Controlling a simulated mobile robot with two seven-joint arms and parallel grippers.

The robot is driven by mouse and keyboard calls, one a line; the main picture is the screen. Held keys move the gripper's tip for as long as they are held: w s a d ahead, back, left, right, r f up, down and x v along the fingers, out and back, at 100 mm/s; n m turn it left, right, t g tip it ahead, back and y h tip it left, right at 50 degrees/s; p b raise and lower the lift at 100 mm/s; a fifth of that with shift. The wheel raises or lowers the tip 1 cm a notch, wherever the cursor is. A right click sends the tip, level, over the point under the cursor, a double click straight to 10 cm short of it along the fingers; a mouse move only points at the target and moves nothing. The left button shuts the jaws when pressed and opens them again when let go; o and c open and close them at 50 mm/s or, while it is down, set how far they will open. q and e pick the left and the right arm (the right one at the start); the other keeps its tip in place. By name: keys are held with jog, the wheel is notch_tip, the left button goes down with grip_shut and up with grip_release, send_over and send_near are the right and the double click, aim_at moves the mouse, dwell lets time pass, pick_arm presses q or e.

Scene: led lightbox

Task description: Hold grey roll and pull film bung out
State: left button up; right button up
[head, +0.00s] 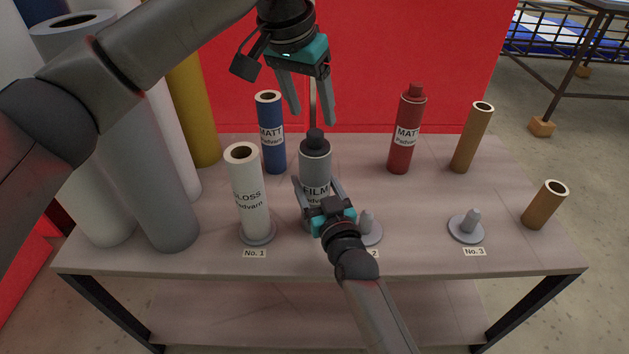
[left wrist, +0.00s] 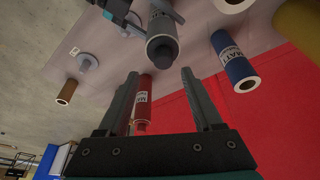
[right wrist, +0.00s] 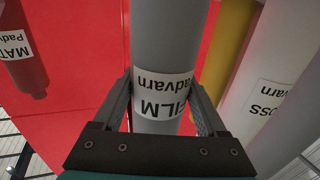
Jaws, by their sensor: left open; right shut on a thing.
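The grey FILM roll (head: 315,162) stands upright near the middle of the table, with a dark bung (head: 315,138) in its top. My right gripper (head: 317,190) is shut on the grey roll at its label, low on the roll. The right wrist view shows its fingers on both sides of the grey roll (right wrist: 165,40). My left gripper (head: 308,112) is open and empty above the roll, fingers pointing down. In the left wrist view the bung (left wrist: 161,48) and roll lie beyond and above the fingertips, apart from them.
A white GLOSS roll (head: 246,190) stands on peg No. 1, left of the grey roll. A blue MATT roll (head: 272,140) stands behind. A red MATT roll (head: 406,135) and brown tubes (head: 472,138) stand right. Peg No. 3 (head: 467,228) is empty. Tall rolls crowd the left.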

aim_at(315, 131)
pick_arm(q)
jog(key=shift+w+a+r, duration=0.1)
jog(key=shift+w, duration=0.05)
jog(key=shift+x, duration=3.4)
jog(key=shift+a, duration=0.1)
grip_shut()
jog(key=shift+r, duration=0.25)
jog(key=shift+r, duration=0.7)
jog(key=shift+r, duration=0.15)
jog(key=shift+r, duration=2.95)
